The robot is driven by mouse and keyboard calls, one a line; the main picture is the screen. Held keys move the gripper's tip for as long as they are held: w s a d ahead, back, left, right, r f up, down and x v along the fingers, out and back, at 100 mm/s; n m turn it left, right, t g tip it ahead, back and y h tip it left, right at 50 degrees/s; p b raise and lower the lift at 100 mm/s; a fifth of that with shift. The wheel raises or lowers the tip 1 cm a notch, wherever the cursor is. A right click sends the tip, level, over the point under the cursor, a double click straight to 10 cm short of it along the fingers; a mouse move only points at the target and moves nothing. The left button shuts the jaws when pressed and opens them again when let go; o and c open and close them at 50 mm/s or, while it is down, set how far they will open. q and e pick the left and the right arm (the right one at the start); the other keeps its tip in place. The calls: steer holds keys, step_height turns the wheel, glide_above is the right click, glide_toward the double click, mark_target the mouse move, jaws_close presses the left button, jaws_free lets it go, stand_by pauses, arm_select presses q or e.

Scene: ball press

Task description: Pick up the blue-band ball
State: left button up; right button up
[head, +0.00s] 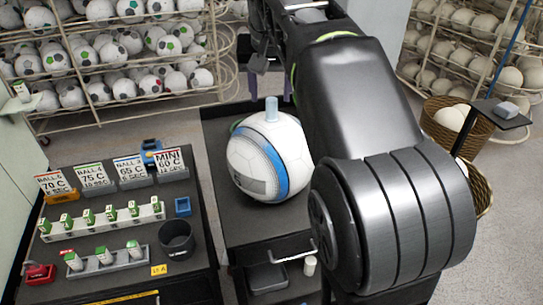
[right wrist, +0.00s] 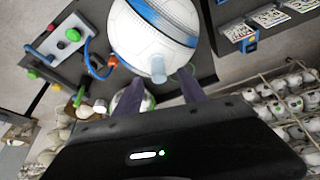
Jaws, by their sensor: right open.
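The blue-band ball (head: 262,160), white with a wide blue stripe, sits on a dark cart top. It also shows at the top of the right wrist view (right wrist: 150,32). A small translucent pale-blue cylinder (head: 271,106) stands up from its top; in the wrist view it (right wrist: 158,70) lies between my fingers. My right gripper (right wrist: 161,78) is open, its two purple fingers spread on either side of the cylinder, with nothing clasped. In the head view my right arm hides much of that gripper. My left gripper is not in view.
A dark bench (head: 122,278) at left holds several labelled cards, racks of small bottles and a black cup (head: 177,240). Behind the blue-band ball another ball partly shows. Ball racks (head: 120,60) stand at the back. A wicker basket (head: 450,125) is at right.

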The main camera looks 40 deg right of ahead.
mark_target(272, 101)
steer(key=p+x, duration=0.1)
steer(key=x, duration=0.4)
steer(key=shift+d+f, duration=0.15)
steer(key=shift+c, duration=0.3)
jaws_close()
stand_by(0.5)
stand_by(0.9)
